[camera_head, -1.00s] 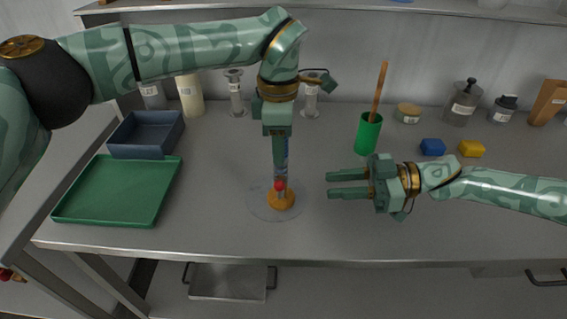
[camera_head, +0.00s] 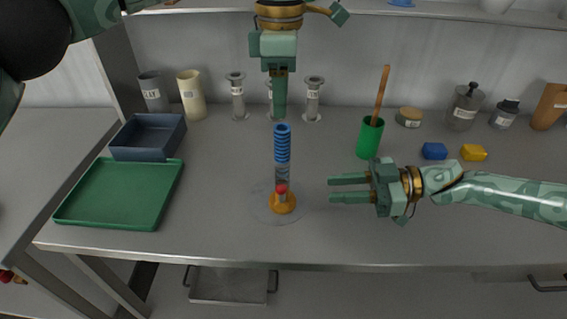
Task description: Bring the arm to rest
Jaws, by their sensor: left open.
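My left gripper (camera_head: 279,112) hangs fingers down near the top middle, above and apart from a blue ribbed piece (camera_head: 283,143). Its fingers overlap in this view, and nothing shows held in it. The blue piece tops an upright greyish stem (camera_head: 282,174) with a red ball (camera_head: 281,189) near an orange base (camera_head: 283,204). The base stands on a clear round disc (camera_head: 262,205) on the bench. My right gripper (camera_head: 332,189) points left, to the right of the orange base, with its two fingers apart and nothing between them.
A green tray (camera_head: 110,215) and a dark blue bin (camera_head: 143,154) are at the left. A green cup (camera_head: 369,138) with a wooden stick, a blue block (camera_head: 434,151) and a yellow block (camera_head: 473,152) are at the right. Cylinders and jars line the back. The front bench is clear.

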